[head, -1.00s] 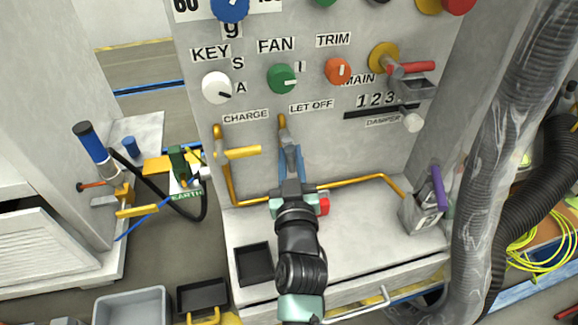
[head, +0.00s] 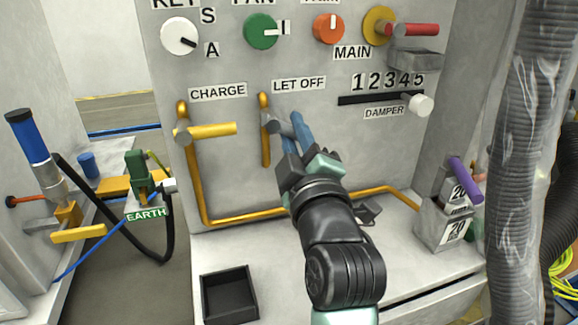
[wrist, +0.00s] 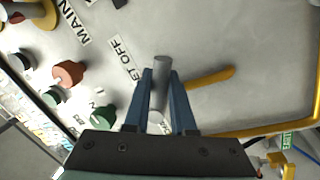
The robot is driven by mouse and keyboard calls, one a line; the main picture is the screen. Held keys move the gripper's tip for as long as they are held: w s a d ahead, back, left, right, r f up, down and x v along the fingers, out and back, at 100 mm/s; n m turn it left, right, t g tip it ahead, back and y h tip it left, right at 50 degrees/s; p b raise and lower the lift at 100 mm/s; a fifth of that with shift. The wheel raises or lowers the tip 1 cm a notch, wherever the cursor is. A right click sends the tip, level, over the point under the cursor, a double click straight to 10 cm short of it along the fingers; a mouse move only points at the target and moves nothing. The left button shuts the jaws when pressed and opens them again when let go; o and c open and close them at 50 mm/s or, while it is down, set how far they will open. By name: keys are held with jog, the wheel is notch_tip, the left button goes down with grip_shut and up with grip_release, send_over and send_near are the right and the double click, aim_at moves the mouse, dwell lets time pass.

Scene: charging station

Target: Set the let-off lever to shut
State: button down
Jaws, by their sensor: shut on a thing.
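The let-off lever (head: 265,150) is a yellow bar hanging down below the LET OFF label (head: 299,85), with a grey round stub (head: 270,121) near its top. In the wrist view the grey stub (wrist: 161,80) stands between my two blue fingers, and the yellow bar (wrist: 212,77) runs off to the right of them. My gripper (head: 285,122) reaches in from the lower right and is shut on the stub. The fingers hide part of it in the head view.
The charge lever (head: 212,130) points right, left of the let-off lever. A yellow pipe (head: 250,216) runs along the panel's foot. The damper slider (head: 421,103) and a grey holder with cards (head: 443,220) are at right. A black tray (head: 229,295) sits on the ledge.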

jog(key=n+b, duration=0.2)
jog(key=n+y+b, duration=0.1)
jog(key=n+b, duration=0.1)
jog(key=shift+d+r, duration=0.25)
jog(key=shift+r, duration=0.05)
jog(key=shift+r+n+y+b, duration=0.25)
jog(key=shift+r+n+b, duration=0.1)
jog(key=shift+n+b, duration=0.4)
jog(key=shift+r+n+y+b, duration=0.3)
jog(key=shift+n+b, duration=0.25)
jog(key=shift+n, duration=0.4)
jog(key=shift+r, duration=0.1)
jog(key=c, duration=0.8)
grip_release()
jog(key=shift+o, duration=0.2)
jog(key=p+v, duration=0.1)
jog(key=v, duration=1.2)
jog(key=shift+r, duration=0.15)
